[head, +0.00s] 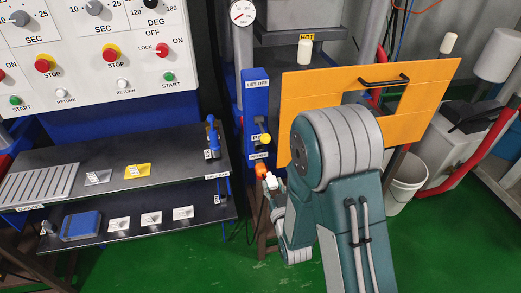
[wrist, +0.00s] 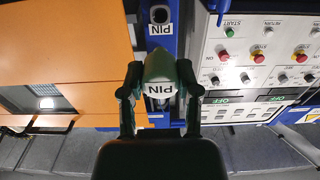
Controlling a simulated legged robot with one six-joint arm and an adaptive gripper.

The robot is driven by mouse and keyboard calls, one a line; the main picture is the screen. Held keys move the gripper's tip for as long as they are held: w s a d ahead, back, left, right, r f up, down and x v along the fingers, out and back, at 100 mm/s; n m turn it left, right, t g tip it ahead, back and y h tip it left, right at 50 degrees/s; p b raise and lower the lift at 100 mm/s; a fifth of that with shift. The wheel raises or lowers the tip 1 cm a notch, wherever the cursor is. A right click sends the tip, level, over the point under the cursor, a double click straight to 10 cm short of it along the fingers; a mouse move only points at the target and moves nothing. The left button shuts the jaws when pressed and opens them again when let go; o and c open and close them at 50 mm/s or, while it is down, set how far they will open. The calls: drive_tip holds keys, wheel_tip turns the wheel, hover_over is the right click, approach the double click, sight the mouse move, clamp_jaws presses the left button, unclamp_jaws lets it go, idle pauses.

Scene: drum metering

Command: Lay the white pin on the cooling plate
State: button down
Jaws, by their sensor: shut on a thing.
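A label reading PIN shows upside down at the fingers. The pin overlaps the blue post (wrist: 181,15), and I cannot tell whether it touches it. In the head view my arm reaches down beside the blue post (head: 255,95), and its end is small and partly hidden. The cooling plate (head: 42,186) is a grey ribbed plate at the left end of the upper dark shelf, well left of the gripper. Its ribs look bare.
The upper shelf (head: 125,192) also holds a grey card and a yellow card (head: 137,171). A blue block (head: 81,226) and several white cards lie on the lower shelf. The control panel (head: 100,50) stands behind. An orange panel (head: 345,82) is right of the post.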

drive_tip(key=shift+s, duration=0.35)
drive_tip(key=w+d+f+m+h, duration=0.1)
drive_tip(key=w+d+f+h, duration=0.1)
drive_tip(key=d+f, duration=0.2)
drive_tip(key=w+d+f+m+h, duration=0.2)
drive_tip(key=d+f+h, duration=0.1)
drive_tip(key=d, duration=0.7)
drive_tip(key=shift+f+t, duration=0.3)
drive_tip(key=shift+f, duration=0.55)
drive_tip(key=shift+a, duration=0.1)
